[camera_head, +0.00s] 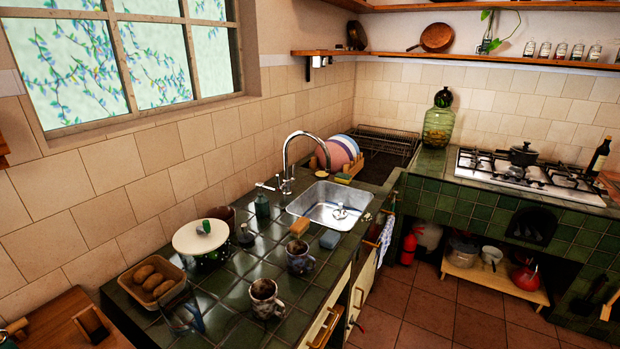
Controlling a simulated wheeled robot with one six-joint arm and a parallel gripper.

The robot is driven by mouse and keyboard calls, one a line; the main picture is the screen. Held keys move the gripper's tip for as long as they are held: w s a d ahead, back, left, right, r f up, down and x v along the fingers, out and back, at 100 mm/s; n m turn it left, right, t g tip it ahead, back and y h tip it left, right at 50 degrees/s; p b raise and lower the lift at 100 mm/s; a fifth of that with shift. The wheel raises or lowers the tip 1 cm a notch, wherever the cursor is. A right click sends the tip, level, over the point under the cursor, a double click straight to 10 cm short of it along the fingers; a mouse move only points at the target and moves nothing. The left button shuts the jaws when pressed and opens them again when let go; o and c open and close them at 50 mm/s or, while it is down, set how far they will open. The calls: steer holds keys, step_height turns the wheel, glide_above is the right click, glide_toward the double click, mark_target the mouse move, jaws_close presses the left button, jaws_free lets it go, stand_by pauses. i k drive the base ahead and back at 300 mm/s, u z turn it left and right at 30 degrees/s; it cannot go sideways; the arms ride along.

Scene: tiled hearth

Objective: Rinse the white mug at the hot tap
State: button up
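Two mugs stand upright on the dark green tiled counter. The nearer mug (266,300) looks pale with dark marks and has a brown inside; the farther mug (300,259) looks pale and dark patterned. I cannot tell which is the white mug. A steel sink (328,206) is set in the counter beyond them, with something small and metallic near its drain. A tall curved chrome faucet (289,160) rises behind its left edge, with lever handles at its base; which is hot cannot be told. I see no water running. My gripper is not in view.
A white-lidded pot (201,238), a basket of brown potatoes or rolls (152,281), a green bottle (262,205) and sponges (329,239) crowd the counter. Colourful plates (338,152) stand in a rack behind the sink. The tiled floor (440,322) at right is clear.

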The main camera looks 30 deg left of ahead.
mark_target(280, 188)
steer(key=z, duration=0.1)
steer(key=i, duration=3.3)
steer(key=u, duration=3.9)
steer(key=i, duration=0.55)
steer(key=u, duration=0.1)
